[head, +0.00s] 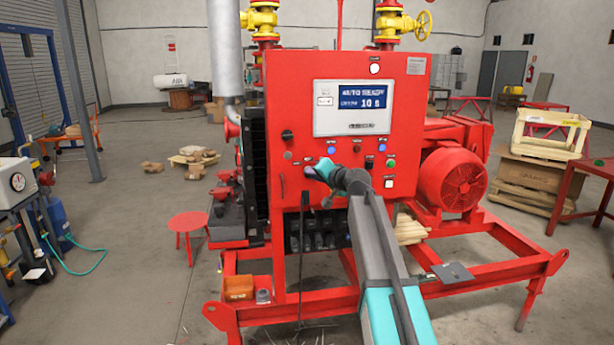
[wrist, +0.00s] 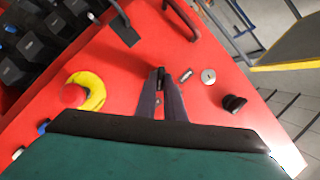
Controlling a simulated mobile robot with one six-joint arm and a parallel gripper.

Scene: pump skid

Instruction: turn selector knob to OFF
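The red control panel (head: 290,85) faces me, with a lit display (head: 362,95) reading what looks like "AUTO READY". My gripper (head: 309,172) is at the panel's lower left, and the arm hides part of the lower panel. In the wrist view, the two dark fingers of my gripper (wrist: 161,82) converge on a small black selector knob (wrist: 160,76). They appear shut on it, one on each side. The knob's pointing direction and position marks are too small to read. In the head view the knob is hidden by my gripper.
Another black knob (wrist: 234,103) and a round silver lock (wrist: 208,76) sit beside it. A red mushroom button with a yellow collar (wrist: 94,88) is on the other side. A red motor (head: 455,180) stands at the right.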

